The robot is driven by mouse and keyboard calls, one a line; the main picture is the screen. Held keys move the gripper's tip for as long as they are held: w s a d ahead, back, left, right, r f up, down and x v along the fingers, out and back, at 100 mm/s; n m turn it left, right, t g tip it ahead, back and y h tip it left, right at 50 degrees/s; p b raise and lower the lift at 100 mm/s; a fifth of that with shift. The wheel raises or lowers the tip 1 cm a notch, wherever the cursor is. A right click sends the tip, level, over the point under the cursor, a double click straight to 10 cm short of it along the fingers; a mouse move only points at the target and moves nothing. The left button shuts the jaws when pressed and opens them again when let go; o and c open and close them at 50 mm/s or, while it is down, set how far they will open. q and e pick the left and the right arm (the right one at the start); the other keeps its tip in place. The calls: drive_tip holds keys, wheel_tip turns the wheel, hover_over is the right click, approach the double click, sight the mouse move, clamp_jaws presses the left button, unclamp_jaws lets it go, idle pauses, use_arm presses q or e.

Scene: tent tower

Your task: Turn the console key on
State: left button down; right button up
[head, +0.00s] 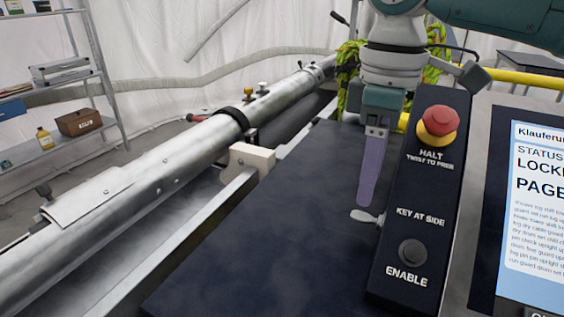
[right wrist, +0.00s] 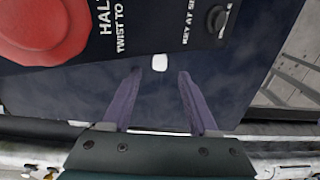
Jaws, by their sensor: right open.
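The console (head: 421,200) is a dark upright panel with a red and yellow HALT knob (head: 437,124) at its top and a dark round ENABLE button (head: 411,252) near its bottom. The pale key (head: 367,216) sticks out of the console's left side, beside the words KEY AT SIDE. It also shows in the right wrist view (right wrist: 159,63), just beyond the fingertips. My right gripper (head: 366,203) hangs down close to the key, its purple fingers open. In the right wrist view the fingers (right wrist: 160,73) stand apart with nothing between them. My left gripper is out of view.
A screen (head: 530,205) stands right of the console, with text including STATUS and PAGE. A dark flat surface (head: 260,240) lies left of the console, clear. A long metal tube (head: 170,165) runs along the left. A shelf (head: 60,100) stands at the far left.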

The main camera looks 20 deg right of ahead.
sight(362, 216)
wheel_tip(362, 216, down, 5)
drive_tip(key=shift+r, duration=0.1)
drive_tip(key=shift+c, duration=0.3)
clamp_jaws()
idle(0.4)
